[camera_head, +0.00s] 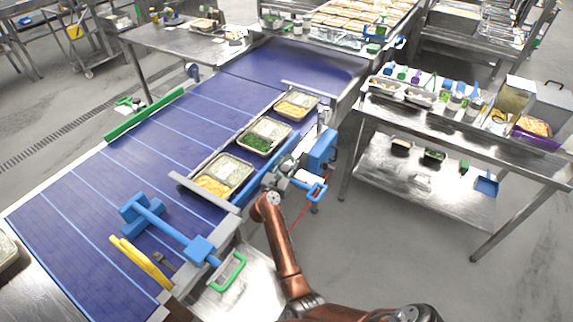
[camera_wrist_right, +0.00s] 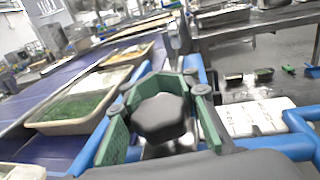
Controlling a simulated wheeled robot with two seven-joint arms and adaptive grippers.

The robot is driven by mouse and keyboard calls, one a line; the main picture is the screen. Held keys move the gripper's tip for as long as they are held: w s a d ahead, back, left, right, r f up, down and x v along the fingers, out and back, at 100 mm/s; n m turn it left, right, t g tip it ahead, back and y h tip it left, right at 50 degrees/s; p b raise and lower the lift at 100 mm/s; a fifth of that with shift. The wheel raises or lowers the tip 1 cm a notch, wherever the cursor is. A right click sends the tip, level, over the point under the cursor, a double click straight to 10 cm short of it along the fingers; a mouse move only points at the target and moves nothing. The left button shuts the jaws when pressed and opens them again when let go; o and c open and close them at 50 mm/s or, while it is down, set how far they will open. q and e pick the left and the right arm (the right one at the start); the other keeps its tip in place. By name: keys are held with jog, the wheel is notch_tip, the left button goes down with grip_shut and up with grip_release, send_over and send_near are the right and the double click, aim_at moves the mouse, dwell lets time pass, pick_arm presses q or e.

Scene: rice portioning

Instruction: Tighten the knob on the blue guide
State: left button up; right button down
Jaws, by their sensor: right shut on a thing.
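My right gripper (camera_head: 277,180) is at the right edge of the conveyor, by the blue guide (camera_head: 285,154). In the right wrist view, the dark lobed knob (camera_wrist_right: 160,117) sits between the green finger pads of my right gripper (camera_wrist_right: 160,93), which is shut on it. Blue bars of the guide (camera_wrist_right: 92,146) show to the left of and beyond the knob. The knob itself is hidden by the gripper in the head view. My left gripper is not in view.
Filled trays (camera_head: 223,177) stand in a row on the blue conveyor (camera_head: 150,150) beside the guide. A blue bar with end blocks (camera_head: 165,225) crosses the near belt. A steel table (camera_head: 455,130) with containers stands at the right. Open floor lies between it and the conveyor.

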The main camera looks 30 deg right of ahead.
jog(key=shift+s+d+f+m+g+h+b, duration=0.1)
jog(key=shift+s+f+m+g+h+b, duration=0.15)
jog(key=shift+m+g+h+b, duration=0.3)
jog(key=shift+r, duration=0.1)
jog(key=c, duration=1.7)
grip_release()
jog(key=shift+r, duration=0.1)
jog(key=shift+r, duration=0.1)
notch_tip(320, 180, up, 10)
jog(key=shift+f, duration=0.1)
